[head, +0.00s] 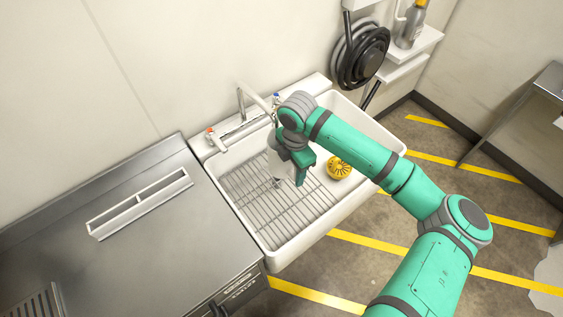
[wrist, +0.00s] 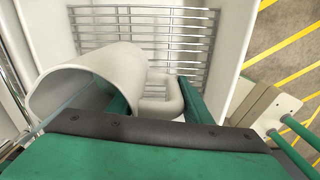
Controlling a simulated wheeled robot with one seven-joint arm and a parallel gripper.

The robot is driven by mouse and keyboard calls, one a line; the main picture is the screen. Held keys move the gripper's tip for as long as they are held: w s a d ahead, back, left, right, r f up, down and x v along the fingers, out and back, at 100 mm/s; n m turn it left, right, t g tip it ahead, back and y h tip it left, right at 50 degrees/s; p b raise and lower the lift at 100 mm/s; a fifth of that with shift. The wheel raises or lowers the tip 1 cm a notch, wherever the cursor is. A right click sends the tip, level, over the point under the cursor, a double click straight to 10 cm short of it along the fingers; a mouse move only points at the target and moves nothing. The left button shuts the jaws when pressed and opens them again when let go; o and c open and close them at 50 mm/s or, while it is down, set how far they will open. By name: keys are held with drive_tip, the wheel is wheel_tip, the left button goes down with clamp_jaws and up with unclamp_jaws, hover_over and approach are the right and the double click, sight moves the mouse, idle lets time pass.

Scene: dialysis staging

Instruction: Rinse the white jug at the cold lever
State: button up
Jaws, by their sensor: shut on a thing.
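The white jug (wrist: 92,78) is in my gripper, tilted over the sink's wire rack. My gripper (wrist: 158,95) is shut on the jug's handle (wrist: 158,92) in the wrist view. In the head view my gripper (head: 298,172) is inside the sink basin, and the jug (head: 280,166) is partly hidden behind it. The white sink (head: 268,258) has a curved spout (head: 254,98) at its back. A blue-marked lever (head: 276,98) is right of the spout, partly behind my arm, and a red-marked lever (head: 212,134) is left of it.
A wire rack (head: 290,217) covers the basin floor. A yellow round object (head: 339,167) sits at the basin's right. A coiled black hose (head: 362,55) hangs on the wall.

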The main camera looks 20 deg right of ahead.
drive_tip(key=shift+d, duration=0.35)
drive_tip(key=shift+s, duration=0.15)
drive_tip(key=shift+s+a, duration=0.2)
drive_tip(key=shift+s, duration=0.2)
drive_tip(key=shift+s+d, duration=0.1)
drive_tip(key=shift+s, duration=0.6)
drive_tip(key=shift+s+a, duration=0.3)
drive_tip(key=shift+s, duration=0.6)
drive_tip(key=shift+s+a, duration=0.25)
drive_tip(key=shift+s, duration=0.6)
drive_tip(key=shift+s+a, duration=0.3)
drive_tip(key=shift+s, duration=0.6)
drive_tip(key=s+a+r, duration=0.1)
drive_tip(key=s+r, duration=0.3)
drive_tip(key=s, duration=0.1)
